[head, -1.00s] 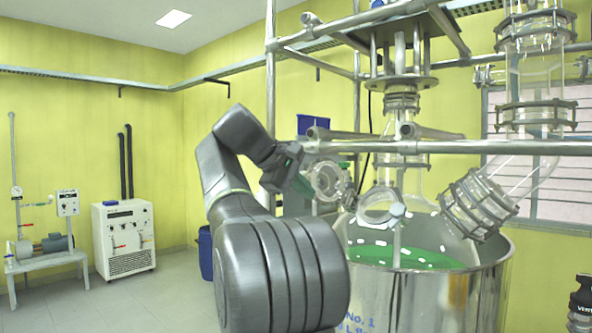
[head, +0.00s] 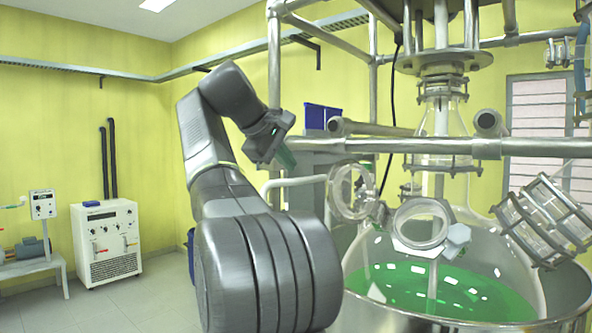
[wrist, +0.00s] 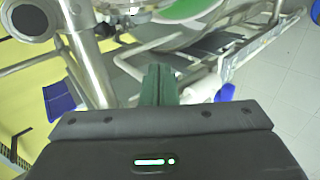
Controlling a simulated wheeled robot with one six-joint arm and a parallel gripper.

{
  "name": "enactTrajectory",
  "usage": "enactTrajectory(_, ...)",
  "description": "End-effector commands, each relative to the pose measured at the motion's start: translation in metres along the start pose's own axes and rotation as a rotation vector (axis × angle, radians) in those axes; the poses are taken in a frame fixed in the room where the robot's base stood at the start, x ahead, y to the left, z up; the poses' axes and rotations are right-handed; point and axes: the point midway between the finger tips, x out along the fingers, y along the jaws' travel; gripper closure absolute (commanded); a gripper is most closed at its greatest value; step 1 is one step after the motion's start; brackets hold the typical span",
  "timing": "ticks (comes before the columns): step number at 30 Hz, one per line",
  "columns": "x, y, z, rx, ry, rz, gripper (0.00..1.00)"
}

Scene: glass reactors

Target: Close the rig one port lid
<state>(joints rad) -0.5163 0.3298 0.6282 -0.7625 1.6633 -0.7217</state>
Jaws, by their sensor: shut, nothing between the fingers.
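The port lid (head: 352,190) is a round clear disc in a pale clamp ring. It stands raised, tilted up at the left of the port, so the port is open. The port (head: 421,224) is a pale ring on the glass reactor's shoulder, with a light block at its right. My gripper (head: 285,157) is left of the lid and a little higher in the picture, apart from it. In the wrist view its green fingers (wrist: 158,85) are together and empty. The lid cannot be made out clearly in the wrist view.
A horizontal steel rail (head: 520,148) crosses above the port. A steel post (head: 274,60) stands behind my gripper. A clamped glass pipe (head: 545,220) is at the right. Open floor (head: 130,300) lies at the left.

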Motion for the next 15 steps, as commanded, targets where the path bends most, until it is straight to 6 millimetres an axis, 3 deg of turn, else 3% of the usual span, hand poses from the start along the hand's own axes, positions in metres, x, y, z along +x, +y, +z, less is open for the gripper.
enactTrajectory(13, 0.092, -0.001, 0.001, 0.000, -0.006, -0.002, 1.00)
enactTrajectory(15, 0.087, 0.001, 0.012, 0.003, -0.002, 0.001, 1.00)
